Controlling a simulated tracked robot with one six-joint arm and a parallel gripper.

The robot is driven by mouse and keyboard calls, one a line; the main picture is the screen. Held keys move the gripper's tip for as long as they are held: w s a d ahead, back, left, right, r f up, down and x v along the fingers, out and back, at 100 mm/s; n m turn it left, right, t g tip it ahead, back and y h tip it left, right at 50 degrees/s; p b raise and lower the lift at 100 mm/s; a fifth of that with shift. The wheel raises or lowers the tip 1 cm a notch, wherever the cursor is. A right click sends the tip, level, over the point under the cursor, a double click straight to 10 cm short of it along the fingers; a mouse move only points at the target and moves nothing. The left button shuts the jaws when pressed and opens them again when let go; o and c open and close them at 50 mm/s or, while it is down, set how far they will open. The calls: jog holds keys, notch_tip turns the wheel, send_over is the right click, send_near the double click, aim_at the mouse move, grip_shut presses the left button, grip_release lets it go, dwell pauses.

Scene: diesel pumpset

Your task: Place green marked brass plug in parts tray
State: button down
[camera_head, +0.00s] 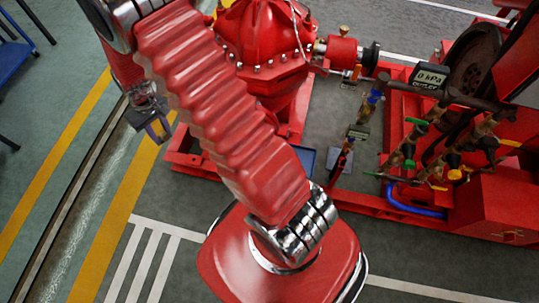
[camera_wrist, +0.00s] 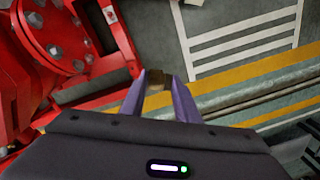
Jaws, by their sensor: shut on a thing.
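My gripper (camera_head: 157,130) hangs at the left in the head view, over the floor beside the red pumpset. In the wrist view its two purple fingers (camera_wrist: 159,84) are shut on a small brownish, brass-like piece, the plug (camera_wrist: 158,77), which is mostly hidden between them. No green mark shows on it. A flat blue-edged tray (camera_head: 304,157), which looks like the parts tray, lies on the pumpset's base, partly hidden behind my arm. My gripper is well to the left of it and apart from it.
The red pump housing (camera_head: 262,40) rises behind my arm. A blue table (camera_head: 14,60) is at the far left. The yellow-striped floor at left is clear.

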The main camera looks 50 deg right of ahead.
jog(key=shift+w+d, duration=0.15)
jog(key=shift+w, duration=0.2)
jog(key=shift+s+d+f+m, duration=0.1)
jog(key=shift+d+f+m, duration=0.15)
jog(key=shift+d+m, duration=0.1)
jog(key=s+d+f+m, duration=0.4)
jog(key=d+m, duration=0.1)
jog(key=d, duration=0.3)
jog(key=s+d+f+m, duration=0.35)
jog(key=d+m, duration=0.25)
jog(key=d, duration=0.2)
jog(key=s+d+f+m, duration=0.3)
jog(key=s+d+m, duration=0.15)
jog(key=d, duration=0.35)
jog(key=s+d+f+m, duration=0.3)
jog(key=s+m, duration=0.2)
jog(key=s, duration=0.2)
jog(key=s+d+f+m+h, duration=0.1)
jog(key=s+d+f+m, duration=0.2)
jog(key=s+m, duration=0.3)
jog(key=s+d+f+m, duration=0.3)
jog(key=s+m, duration=0.3)
jog(key=s, duration=0.4)
jog(key=shift+s+d+h, duration=0.15)
jog(key=shift+d+h, duration=0.15)
jog(key=shift+d, duration=0.6)
